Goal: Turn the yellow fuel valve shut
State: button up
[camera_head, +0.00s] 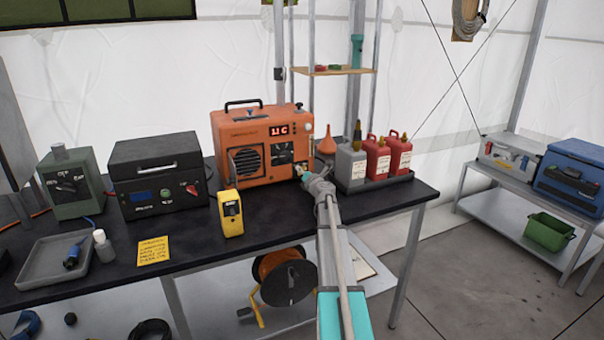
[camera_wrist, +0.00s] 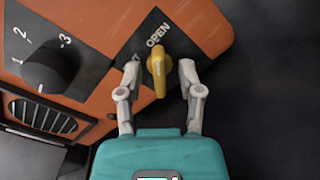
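The yellow fuel valve (camera_wrist: 158,68) is on a dark plate at the corner of the orange unit's front, with the word OPEN beside it. Its handle points down toward my wrist in the wrist view. My gripper (camera_wrist: 157,72) is open, with one finger on each side of the valve handle. Gaps show between the handle and both fingers. In the head view my gripper (camera_head: 304,172) reaches the right side of the orange unit (camera_head: 232,133), and the valve there is too small to make out clearly.
A black numbered knob (camera_wrist: 48,68) is left of the valve. On the dark table (camera_head: 270,205) stand a yellow handheld device (camera_head: 230,214), a black box (camera_head: 158,180), and red bottles (camera_head: 377,160) with a grey bottle (camera_head: 350,166) in a tray to the right. A cable reel (camera_head: 288,278) is below.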

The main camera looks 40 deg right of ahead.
grip_shut()
jog(key=shift+n, duration=0.4)
jog(key=n, duration=0.8)
jog(key=shift+n, duration=0.3)
jog(key=n, duration=0.4)
jog(key=shift+d+n, duration=0.15)
jog(key=shift+n, duration=2.15)
